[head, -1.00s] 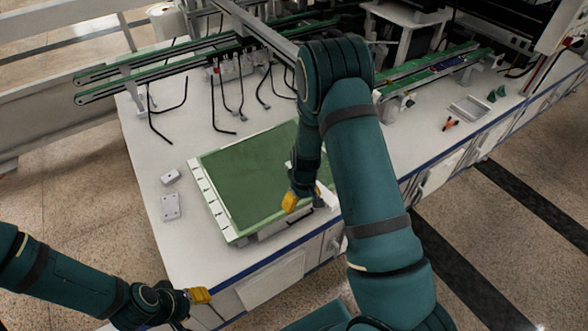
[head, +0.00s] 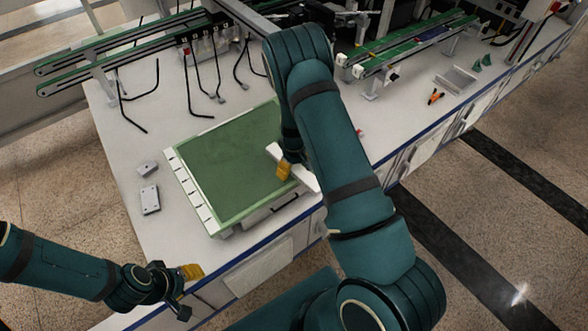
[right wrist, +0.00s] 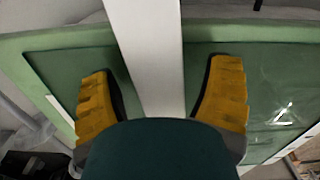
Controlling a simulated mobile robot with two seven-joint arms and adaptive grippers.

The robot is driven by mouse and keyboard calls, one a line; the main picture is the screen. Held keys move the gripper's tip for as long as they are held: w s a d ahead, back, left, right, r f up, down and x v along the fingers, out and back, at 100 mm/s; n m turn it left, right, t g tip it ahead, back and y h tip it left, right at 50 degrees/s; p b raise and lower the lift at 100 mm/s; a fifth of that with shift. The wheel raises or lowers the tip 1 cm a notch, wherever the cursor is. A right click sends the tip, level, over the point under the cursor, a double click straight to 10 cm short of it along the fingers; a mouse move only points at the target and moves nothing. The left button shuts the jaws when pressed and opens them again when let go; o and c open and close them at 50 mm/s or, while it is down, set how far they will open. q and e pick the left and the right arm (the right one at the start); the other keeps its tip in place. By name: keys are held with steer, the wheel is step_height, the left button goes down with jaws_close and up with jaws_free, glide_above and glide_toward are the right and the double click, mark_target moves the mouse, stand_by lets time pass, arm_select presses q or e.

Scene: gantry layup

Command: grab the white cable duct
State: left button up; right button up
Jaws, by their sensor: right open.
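The white cable duct (head: 306,181) lies across the right part of the green board (head: 215,160) in the head view, partly hidden by my right arm. In the right wrist view the duct (right wrist: 146,55) runs as a long white bar from the top edge down between the fingers. My right gripper (right wrist: 160,100) is open, with a yellow-padded finger on each side of the duct and a gap to it on both sides. In the head view the right gripper (head: 284,172) is at the duct. My left gripper (head: 187,291) looks open and empty, off the table's front edge.
Two small grey blocks (head: 150,199) lie left of the board. Black cables (head: 190,90) hang behind it, beneath a green conveyor rail (head: 110,55). A metal tray (head: 455,80) and orange-handled tool (head: 434,97) lie at right. The table's blue front edge (head: 265,243) is close.

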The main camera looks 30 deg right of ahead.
steer(key=c, duration=1.3)
steer(key=shift+r, duration=0.1)
